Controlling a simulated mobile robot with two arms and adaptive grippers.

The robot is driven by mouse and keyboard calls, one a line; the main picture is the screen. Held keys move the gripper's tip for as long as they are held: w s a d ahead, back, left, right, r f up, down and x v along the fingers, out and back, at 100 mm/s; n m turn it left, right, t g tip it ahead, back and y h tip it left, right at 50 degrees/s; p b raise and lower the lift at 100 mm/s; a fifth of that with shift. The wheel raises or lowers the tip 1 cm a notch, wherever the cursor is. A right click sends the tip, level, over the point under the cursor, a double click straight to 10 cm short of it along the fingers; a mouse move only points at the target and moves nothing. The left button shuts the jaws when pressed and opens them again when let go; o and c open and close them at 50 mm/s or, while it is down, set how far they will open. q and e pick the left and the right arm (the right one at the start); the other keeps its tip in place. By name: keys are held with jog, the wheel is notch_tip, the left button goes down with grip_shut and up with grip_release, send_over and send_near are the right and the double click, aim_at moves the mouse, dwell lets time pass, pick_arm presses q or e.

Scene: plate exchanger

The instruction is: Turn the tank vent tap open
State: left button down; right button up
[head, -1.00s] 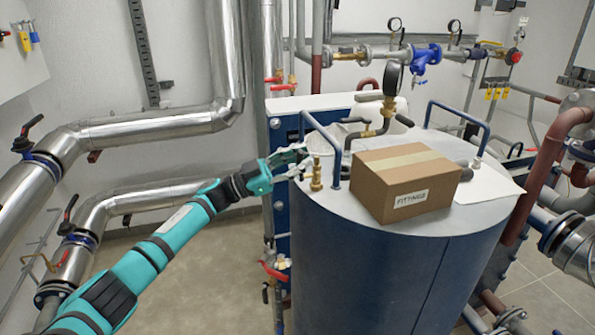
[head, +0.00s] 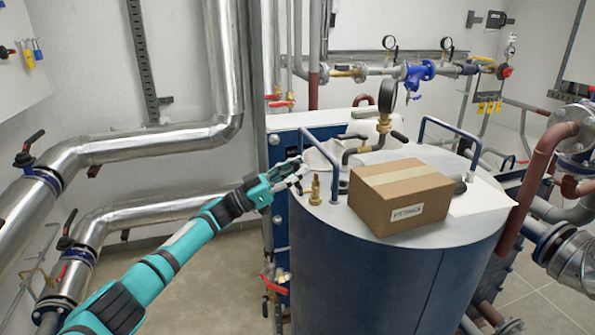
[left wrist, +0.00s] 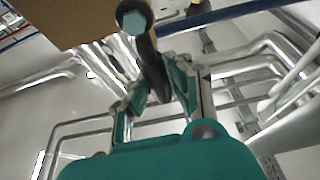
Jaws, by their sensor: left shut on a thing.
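The brass tank vent tap (head: 315,189) stands upright on the near left edge of the tank top (head: 345,223). My left gripper (head: 299,174) reaches in from the left, just left of the tap's body, its fingers pointing at it. In the left wrist view my two fingers (left wrist: 160,88) close around a dark, rounded part of the tap (left wrist: 150,50) with a hexagonal end. The fingers partly hide the held part in the head view, so its exact angle is hard to tell. My right gripper is out of view.
A cardboard box (head: 398,196) labelled as fittings sits on the tank just right of the tap. A blue rail handle (head: 334,170) rises between them. Open floor (head: 215,275) lies left of the tank.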

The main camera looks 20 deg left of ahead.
pick_arm(q)
jog(key=shift+a+r, duration=0.15)
jog(key=shift+r, duration=0.05)
jog(key=c, duration=1.4)
grip_release()
jog(key=shift+o, duration=1.1)
jog(key=shift+f, duration=0.2)
jog(key=v, duration=1.2)
